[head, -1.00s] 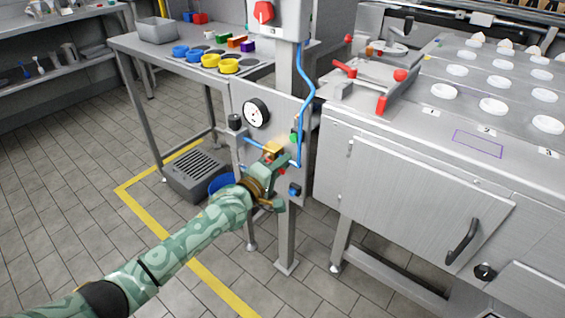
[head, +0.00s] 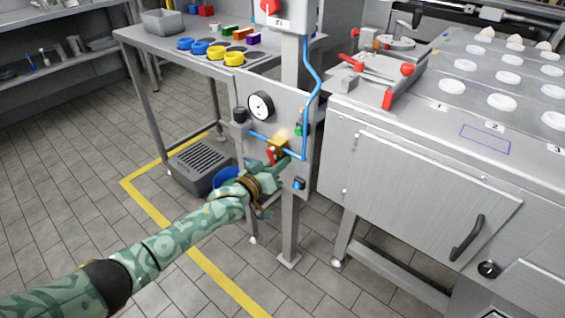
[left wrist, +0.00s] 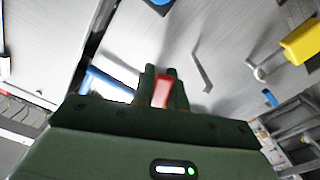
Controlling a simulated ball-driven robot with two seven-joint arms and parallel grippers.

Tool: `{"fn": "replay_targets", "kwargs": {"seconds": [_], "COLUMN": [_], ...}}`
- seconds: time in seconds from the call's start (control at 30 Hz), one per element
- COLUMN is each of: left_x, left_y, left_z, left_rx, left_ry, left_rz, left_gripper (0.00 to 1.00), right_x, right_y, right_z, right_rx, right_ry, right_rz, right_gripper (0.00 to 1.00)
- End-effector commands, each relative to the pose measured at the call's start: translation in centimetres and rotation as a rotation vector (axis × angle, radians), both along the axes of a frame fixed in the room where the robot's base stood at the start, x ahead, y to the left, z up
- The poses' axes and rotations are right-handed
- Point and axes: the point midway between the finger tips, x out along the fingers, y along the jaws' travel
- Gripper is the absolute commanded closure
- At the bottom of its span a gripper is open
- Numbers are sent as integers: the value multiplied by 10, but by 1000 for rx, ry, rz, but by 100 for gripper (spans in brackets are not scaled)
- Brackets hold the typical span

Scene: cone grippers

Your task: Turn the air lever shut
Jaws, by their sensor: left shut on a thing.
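The red air lever (head: 271,154) sits at the brass valve (head: 279,144) on the grey upright panel, in the blue air line (head: 257,135). In the head view my left gripper (head: 278,166) is at the lever, just below the valve, and partly hides it. In the left wrist view the red lever (left wrist: 161,92) stands between the two green fingers (left wrist: 161,88), which are shut on it. The lever's exact angle is hard to read. My right gripper is in neither view.
A round gauge (head: 260,106) is on the panel above left of the valve. A blue fitting (head: 299,184) is below right. A steel cabinet (head: 420,190) stands close on the right. A grey vented box (head: 200,167) is on the floor at left.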

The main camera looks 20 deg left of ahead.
Motion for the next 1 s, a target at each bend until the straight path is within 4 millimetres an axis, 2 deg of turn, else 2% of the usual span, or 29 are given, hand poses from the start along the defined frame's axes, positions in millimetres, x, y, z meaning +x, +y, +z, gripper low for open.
{"fn": "replay_targets", "kwargs": {"seconds": [0.2, 0.5, 1.0], "left_x": [2, 4, 6], "left_y": [8, 15, 19], "left_z": [-6, -8, -8], "left_rx": [179, 352, 437], "left_ry": [-58, -120, -151], "left_rz": [-1, -1, -1], "left_gripper": [100, 100, 100], "right_x": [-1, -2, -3], "right_y": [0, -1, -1], "right_z": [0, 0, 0], "right_rx": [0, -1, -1], "right_ry": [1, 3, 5], "right_rz": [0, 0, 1], "right_gripper": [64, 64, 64]}}
